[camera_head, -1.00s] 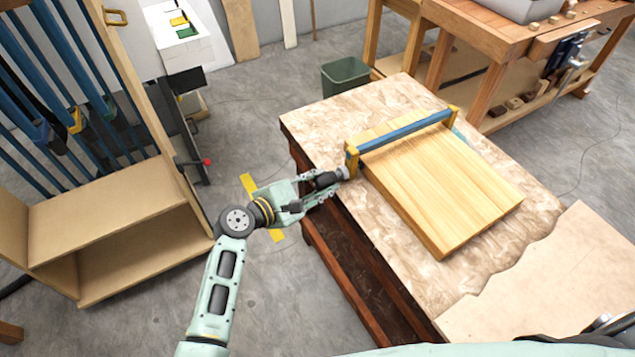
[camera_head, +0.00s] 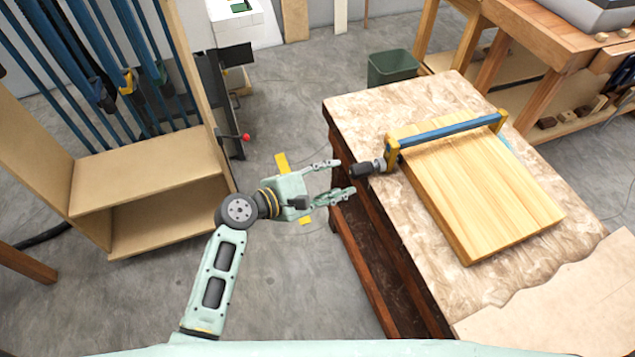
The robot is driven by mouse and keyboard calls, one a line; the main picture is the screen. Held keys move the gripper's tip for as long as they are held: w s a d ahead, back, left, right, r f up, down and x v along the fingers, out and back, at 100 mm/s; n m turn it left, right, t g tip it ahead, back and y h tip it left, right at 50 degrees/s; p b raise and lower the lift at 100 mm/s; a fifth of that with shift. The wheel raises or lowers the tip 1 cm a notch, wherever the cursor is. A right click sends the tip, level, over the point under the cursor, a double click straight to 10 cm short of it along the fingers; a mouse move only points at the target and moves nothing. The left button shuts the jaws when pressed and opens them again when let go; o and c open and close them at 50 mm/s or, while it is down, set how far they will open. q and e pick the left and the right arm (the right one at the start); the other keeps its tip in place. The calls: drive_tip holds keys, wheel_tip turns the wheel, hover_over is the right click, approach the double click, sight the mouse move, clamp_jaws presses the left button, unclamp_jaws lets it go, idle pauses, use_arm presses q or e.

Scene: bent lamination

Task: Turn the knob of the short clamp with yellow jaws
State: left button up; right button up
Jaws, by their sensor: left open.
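The short clamp with yellow jaws (camera_head: 448,132) lies across the far part of a laminated wood board (camera_head: 485,200) on the table. Its blue bar runs from a yellow jaw (camera_head: 392,153) at the left to another yellow jaw (camera_head: 501,120) at the right. Its dark knob (camera_head: 362,170) sticks out past the table's left edge. My left gripper (camera_head: 345,177) is open and empty, just left of the knob, with a small gap between the fingertips and the knob. My right gripper is not in view.
The worktable (camera_head: 400,105) bears the board, and a pale sheet (camera_head: 560,290) lies at its near right. A green bin (camera_head: 392,67) stands behind it. A wooden rack (camera_head: 150,215) with blue clamps stands at the left.

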use_arm(q)
drive_tip(key=v, duration=0.5)
drive_tip(key=shift+a+r, duration=0.1)
drive_tip(key=shift+c, duration=0.2)
